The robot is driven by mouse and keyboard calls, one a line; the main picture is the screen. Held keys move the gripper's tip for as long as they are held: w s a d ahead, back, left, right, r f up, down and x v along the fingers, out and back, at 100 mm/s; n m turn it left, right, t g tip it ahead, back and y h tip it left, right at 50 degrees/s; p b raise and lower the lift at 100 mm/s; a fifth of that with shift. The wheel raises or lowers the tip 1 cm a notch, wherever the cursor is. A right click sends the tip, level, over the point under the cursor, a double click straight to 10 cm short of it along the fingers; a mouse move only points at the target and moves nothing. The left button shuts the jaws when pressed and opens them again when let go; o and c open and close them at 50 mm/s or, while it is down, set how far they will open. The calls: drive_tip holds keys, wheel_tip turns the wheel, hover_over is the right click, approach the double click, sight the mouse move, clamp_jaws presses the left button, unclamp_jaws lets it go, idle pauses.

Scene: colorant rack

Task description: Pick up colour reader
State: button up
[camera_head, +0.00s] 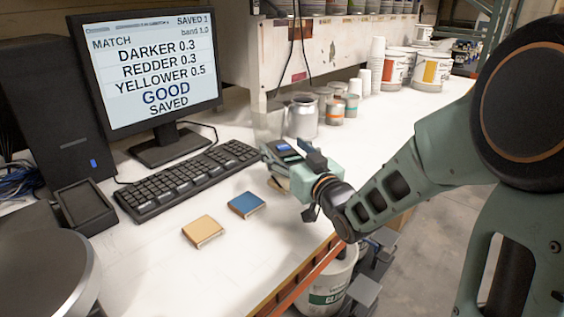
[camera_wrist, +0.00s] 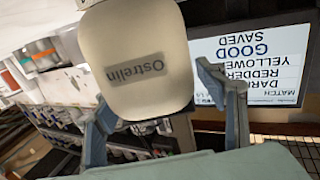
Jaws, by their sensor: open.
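In the wrist view, a rounded cream body marked "Ostrelin" (camera_wrist: 135,45) stands large between the two fingers of my gripper (camera_wrist: 160,95). I cannot tell for sure that this is the same device. The fingers are spread on either side, and no firm grip on it shows.
A blue sample card (camera_head: 247,204) and a tan card (camera_head: 203,231) lie left of my gripper. The keyboard (camera_head: 188,178) and monitor (camera_head: 150,65) stand further left. A metal can (camera_head: 302,117) stands close behind. White paint buckets (camera_head: 432,70) stand at the back right.

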drive_tip(key=shift+s, duration=0.1)
drive_tip(key=shift+c, duration=0.2)
clamp_jaws()
drive_tip(key=shift+r, duration=0.15)
drive_tip(key=shift+r, duration=0.1)
